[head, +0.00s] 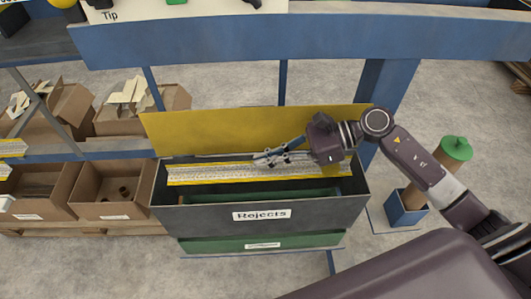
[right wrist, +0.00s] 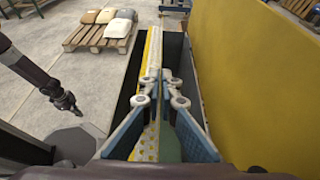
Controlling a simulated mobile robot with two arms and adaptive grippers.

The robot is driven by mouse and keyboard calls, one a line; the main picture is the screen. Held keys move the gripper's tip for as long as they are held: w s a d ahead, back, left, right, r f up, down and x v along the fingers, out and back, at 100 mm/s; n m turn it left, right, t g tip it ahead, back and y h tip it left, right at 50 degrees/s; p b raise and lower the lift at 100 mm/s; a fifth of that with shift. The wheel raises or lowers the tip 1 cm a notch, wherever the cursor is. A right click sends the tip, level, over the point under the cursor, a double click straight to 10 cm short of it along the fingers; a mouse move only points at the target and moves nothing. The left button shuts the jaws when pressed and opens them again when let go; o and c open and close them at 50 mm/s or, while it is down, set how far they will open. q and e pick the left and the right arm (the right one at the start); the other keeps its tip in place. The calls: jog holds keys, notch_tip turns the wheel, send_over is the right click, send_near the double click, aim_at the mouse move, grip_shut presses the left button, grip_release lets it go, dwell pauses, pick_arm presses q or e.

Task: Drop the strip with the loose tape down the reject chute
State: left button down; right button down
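A long pale strip (head: 215,173) with yellow edges lies lengthwise inside the dark chute box (head: 185,216) labelled Rejects. Its right end is partly hidden by my gripper and arm; I cannot make out any loose tape. My right gripper (head: 266,159) is over the box opening, at the strip.
A yellow panel (head: 225,130) rises behind the box. Cardboard boxes (head: 113,190) stand to the left. A blue bin with a green-topped roll (head: 456,148) stands to the right. A blue beam (head: 310,38) crosses behind. A pallet with sacks (right wrist: 105,28) stands farther off.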

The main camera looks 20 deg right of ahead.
jog(key=shift+f, duration=0.75)
pick_arm(q)
jog(key=shift+s+f, duration=0.1)
jog(key=shift+f, duration=0.25)
pick_arm(e)
jog(key=c, duration=2.6)
grip_release()
jog(key=o, duration=0.5)
pick_arm(q)
jog(key=shift+a, duration=0.2)
pick_arm(e)
jog(key=shift+d, duration=0.1)
pick_arm(q)
jog(key=shift+d, duration=0.1)
pick_arm(e)
jog(key=v, duration=1.2)
jog(key=shift+f, duration=0.1)
